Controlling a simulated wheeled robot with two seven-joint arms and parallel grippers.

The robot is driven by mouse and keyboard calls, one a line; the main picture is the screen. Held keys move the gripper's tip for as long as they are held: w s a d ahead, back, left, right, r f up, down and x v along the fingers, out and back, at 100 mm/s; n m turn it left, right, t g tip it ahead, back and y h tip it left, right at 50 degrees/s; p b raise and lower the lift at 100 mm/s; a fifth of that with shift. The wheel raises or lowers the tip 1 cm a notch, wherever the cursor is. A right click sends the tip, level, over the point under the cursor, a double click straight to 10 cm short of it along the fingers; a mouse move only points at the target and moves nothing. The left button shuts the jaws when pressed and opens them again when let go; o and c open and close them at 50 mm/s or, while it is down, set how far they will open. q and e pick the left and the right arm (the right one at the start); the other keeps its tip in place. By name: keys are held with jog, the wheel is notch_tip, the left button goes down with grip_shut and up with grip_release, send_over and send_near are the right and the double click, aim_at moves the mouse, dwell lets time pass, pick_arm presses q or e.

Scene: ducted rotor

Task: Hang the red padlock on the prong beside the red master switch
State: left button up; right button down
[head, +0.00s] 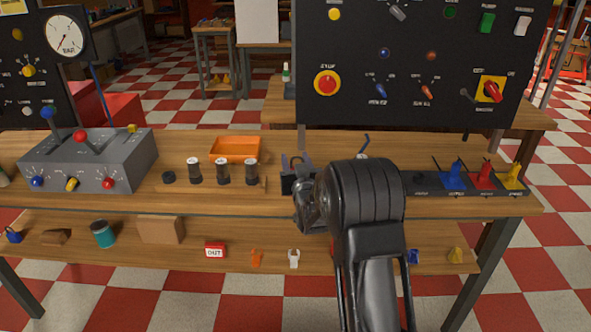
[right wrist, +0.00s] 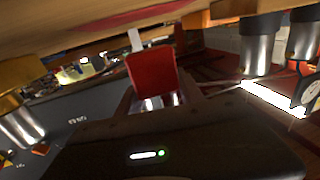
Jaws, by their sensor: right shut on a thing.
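The red master switch (head: 493,91) sits on a yellow plate at the lower right of the black upright panel. A small dark prong (head: 467,96) sticks out just left of it. My right gripper (head: 308,200) is low over the bench, well left of and below the switch, its fingers mostly hidden by my own arm. In the right wrist view the right gripper (right wrist: 152,98) is shut on a red block-shaped body, which I take as the red padlock (right wrist: 150,72). The padlock is hidden in the head view. My left gripper is not in view.
Coloured levers (head: 482,177) line the right end. The lower shelf holds small items.

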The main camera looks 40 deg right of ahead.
notch_tip(320, 180, up, 7)
jog(key=shift+r, duration=0.1)
dwell(0.4)
jog(key=s+a+f+n+y, duration=0.1)
jog(key=a+f, duration=0.3)
jog(key=a, duration=0.6)
jog(key=s+a+f+n+t+y, duration=0.1)
jog(key=s+a+f+n+y, duration=0.1)
jog(key=a, duration=0.8)
jog(key=s+a+f+n+y, duration=0.2)
jog(key=s+a+f+y, duration=0.1)
jog(key=a+f, duration=0.5)
jog(key=a+y, duration=0.1)
jog(key=a, duration=0.1)
jog(key=shift+s+a+t+y, duration=0.3)
jog(key=shift+a+t+y, duration=0.1)
